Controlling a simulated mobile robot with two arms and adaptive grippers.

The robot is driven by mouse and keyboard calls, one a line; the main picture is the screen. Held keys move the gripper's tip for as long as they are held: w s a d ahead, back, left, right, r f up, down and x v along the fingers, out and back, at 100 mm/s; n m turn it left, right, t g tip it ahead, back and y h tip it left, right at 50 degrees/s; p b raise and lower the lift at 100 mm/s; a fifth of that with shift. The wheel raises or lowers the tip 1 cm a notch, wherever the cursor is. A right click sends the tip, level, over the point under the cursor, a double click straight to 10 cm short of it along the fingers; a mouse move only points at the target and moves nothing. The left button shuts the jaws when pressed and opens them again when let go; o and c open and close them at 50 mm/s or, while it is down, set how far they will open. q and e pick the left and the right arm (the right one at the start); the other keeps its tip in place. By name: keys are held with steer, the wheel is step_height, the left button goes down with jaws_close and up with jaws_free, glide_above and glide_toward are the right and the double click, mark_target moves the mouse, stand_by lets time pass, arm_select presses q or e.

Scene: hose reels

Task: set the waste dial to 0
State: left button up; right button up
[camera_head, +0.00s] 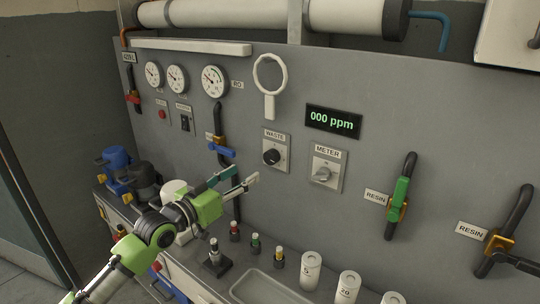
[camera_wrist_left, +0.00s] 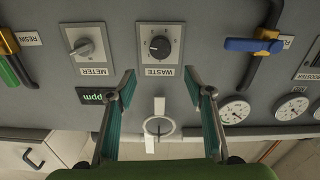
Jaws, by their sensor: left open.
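The waste dial (camera_head: 271,157) is a black round knob on a pale plate labelled WASTE, on the grey panel. In the left wrist view, which is upside down, the dial (camera_wrist_left: 159,47) sits beyond the fingertips, roughly centred between them. Marks ring the knob, but I cannot read its setting. My left gripper (camera_head: 243,177) is open, left of and below the dial in the head view, apart from it. Its two teal-lined fingers also show in the left wrist view (camera_wrist_left: 160,78), with nothing held between them. My right gripper is not in view.
The meter dial (camera_head: 322,173) is just right of the waste dial. A display (camera_head: 333,121) reads 000 ppm. A blue-handled valve (camera_head: 221,150) is close to the left gripper. A white ring handle (camera_head: 270,78) is above. Bottles and white cylinders (camera_head: 310,270) stand on the bench below.

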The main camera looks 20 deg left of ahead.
arm_select(q)
steer(key=p, duration=0.1)
glide_toward(269, 157)
steer(key=w, duration=0.2)
steer(key=x, duration=0.6)
steer(key=shift+s+d+p, duration=0.1)
steer(key=shift+d+p, duration=0.15)
steer(key=shift+p, duration=0.05)
steer(key=shift+x, duration=0.8)
steer(key=shift+f, duration=0.1)
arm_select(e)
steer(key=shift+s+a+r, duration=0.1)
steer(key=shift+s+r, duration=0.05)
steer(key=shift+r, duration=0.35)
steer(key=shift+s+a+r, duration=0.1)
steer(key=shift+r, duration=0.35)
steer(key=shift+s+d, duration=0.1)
arm_select(q)
steer(key=c, duration=1.1)
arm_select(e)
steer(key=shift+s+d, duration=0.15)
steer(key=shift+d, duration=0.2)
